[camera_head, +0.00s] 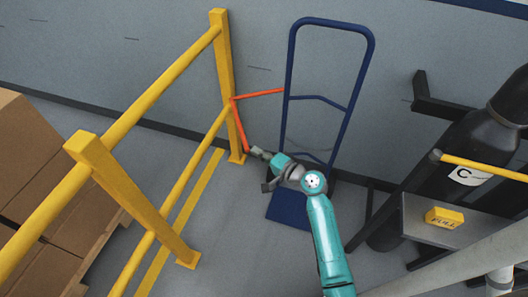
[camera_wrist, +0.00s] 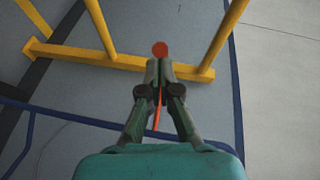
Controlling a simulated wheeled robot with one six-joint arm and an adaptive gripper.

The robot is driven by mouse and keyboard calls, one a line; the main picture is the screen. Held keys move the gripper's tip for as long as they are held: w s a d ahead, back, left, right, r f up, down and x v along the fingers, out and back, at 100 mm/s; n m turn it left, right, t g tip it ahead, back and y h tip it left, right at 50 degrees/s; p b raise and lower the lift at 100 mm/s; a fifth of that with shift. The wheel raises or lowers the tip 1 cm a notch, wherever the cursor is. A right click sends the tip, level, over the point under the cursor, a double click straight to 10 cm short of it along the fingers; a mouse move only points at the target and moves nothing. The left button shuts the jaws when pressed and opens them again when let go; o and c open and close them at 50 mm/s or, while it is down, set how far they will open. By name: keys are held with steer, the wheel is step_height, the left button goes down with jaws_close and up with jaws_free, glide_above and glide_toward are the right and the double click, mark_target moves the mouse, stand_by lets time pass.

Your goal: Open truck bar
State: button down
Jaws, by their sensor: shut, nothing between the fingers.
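The truck bar is orange-red (camera_head: 258,95). One length runs from the yellow post to the left rail of the blue hand truck (camera_head: 290,70). A second orange-red length (camera_head: 239,125) slants down from the same post to my gripper (camera_head: 252,150). In the wrist view, my gripper (camera_wrist: 160,68) has its fingers together, with a round red end (camera_wrist: 160,48) just beyond the tips. A thin orange piece (camera_wrist: 157,115) shows behind the fingers. Whether the tips touch the red end, I cannot tell. The hand truck stands upright against the grey wall.
A yellow guard rail (camera_head: 160,90) with posts stands on the left, with cardboard boxes (camera_head: 45,170) behind it. On the right are a dark gas cylinder (camera_head: 480,140), a rack and a yellow "FULL" block (camera_head: 444,218).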

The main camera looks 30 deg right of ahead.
mark_target(248, 150)
steer(key=w+a, duration=0.1)
steer(key=w, duration=0.1)
steer(key=w+a, duration=0.2)
stand_by(0.5)
steer(key=shift+d, duration=0.1)
